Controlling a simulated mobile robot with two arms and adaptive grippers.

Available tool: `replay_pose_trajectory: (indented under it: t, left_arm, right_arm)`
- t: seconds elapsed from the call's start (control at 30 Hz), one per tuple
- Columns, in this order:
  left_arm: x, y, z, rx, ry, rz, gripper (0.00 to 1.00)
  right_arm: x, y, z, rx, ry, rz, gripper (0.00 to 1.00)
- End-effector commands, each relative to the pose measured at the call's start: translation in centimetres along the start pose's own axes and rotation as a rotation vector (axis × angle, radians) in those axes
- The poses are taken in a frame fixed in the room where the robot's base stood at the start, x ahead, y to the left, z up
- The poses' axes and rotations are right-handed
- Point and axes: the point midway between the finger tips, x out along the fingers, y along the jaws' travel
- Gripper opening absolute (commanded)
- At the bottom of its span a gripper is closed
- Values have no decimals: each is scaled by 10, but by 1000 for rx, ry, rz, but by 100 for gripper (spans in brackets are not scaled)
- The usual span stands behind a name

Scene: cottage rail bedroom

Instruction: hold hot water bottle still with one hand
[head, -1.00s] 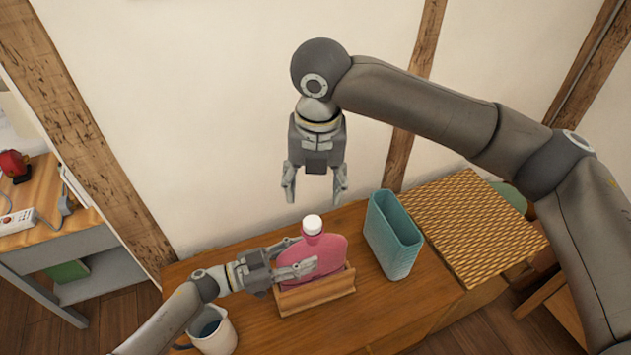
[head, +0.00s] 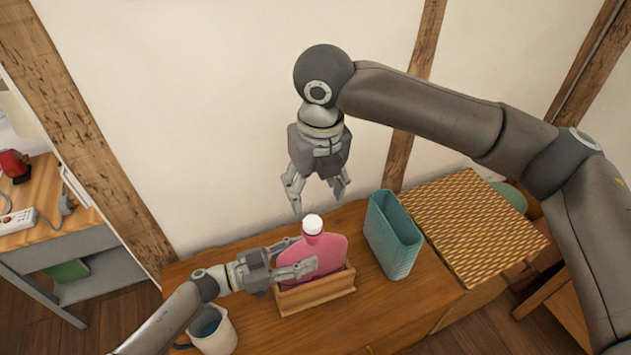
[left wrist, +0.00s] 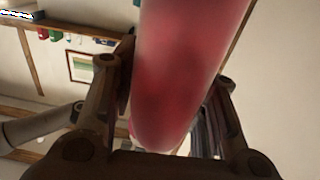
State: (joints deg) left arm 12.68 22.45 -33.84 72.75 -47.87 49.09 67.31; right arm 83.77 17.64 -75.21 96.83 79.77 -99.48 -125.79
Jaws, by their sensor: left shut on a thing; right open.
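A pink hot water bottle (head: 325,252) with a white cap (head: 312,224) stands upright in a small wooden holder (head: 318,293) on the wooden table. My left gripper (head: 296,270) is shut on the bottle from the left, with a finger across its front. In the left wrist view the bottle (left wrist: 185,75) fills the middle between the two fingers. My right gripper (head: 320,200) is open and empty, above and behind the cap, pointing down and apart from it.
A teal ribbed container (head: 394,240) stands right of the holder. A woven mat (head: 475,225) lies farther right. A pitcher (head: 217,335) stands at the front left, by my left arm. The table's front right (head: 400,310) is clear.

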Motion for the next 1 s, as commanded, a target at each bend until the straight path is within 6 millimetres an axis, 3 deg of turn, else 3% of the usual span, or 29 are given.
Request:
replay_pose_trajectory:
  t: [0.5,0.7,1.0]
  left_arm:
    - [0,0,0,0,-1,-1,0]
    - [0,0,0,0,-1,-1,0]
    - [0,0,0,0,-1,-1,0]
  right_arm:
    - [90,-1,0,3,2,-1,59]
    - [106,0,0,1,0,-1,59]
    - [107,0,0,1,-1,0,59]
